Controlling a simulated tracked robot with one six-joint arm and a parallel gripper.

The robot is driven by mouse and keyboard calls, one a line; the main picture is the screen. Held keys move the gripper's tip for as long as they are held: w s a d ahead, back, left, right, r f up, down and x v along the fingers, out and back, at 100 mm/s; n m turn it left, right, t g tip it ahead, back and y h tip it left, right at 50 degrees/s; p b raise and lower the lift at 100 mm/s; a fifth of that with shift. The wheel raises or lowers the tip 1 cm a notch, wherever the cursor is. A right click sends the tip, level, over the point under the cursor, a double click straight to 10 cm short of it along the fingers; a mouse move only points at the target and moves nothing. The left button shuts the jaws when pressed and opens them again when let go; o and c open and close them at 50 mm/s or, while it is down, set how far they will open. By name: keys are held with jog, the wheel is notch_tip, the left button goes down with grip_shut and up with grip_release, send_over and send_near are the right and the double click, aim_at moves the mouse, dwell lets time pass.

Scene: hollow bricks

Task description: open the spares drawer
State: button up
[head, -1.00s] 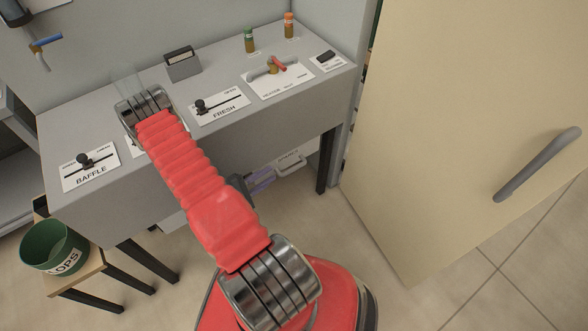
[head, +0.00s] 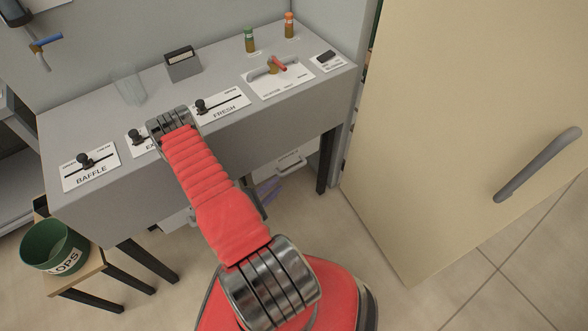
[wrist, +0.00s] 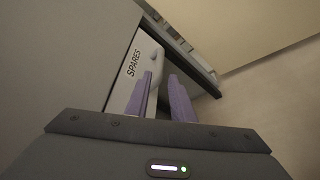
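The spares drawer (wrist: 125,72) has a white front with the word SPARES and shows in the wrist view. A pale drawer front with a handle (head: 290,163) hangs under the bench in the head view, near its right leg. My gripper (wrist: 166,98) has two purple fingers, spread apart with a gap between them. The left finger overlaps the lower part of the SPARES front in the picture. I see nothing held between the fingers.
The grey bench (head: 110,195) carries sliders and labelled plates above. Its dark right leg (head: 328,162) stands close by. A cream door (head: 455,110) with a grey handle (head: 538,165) is at the right. A green slops bucket (head: 50,250) sits on a stool at the left.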

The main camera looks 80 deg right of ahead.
aim_at(290, 172)
jog(key=x, duration=1.3)
jog(key=shift+r, duration=0.1)
jog(key=shift+c, duration=0.4)
grip_shut()
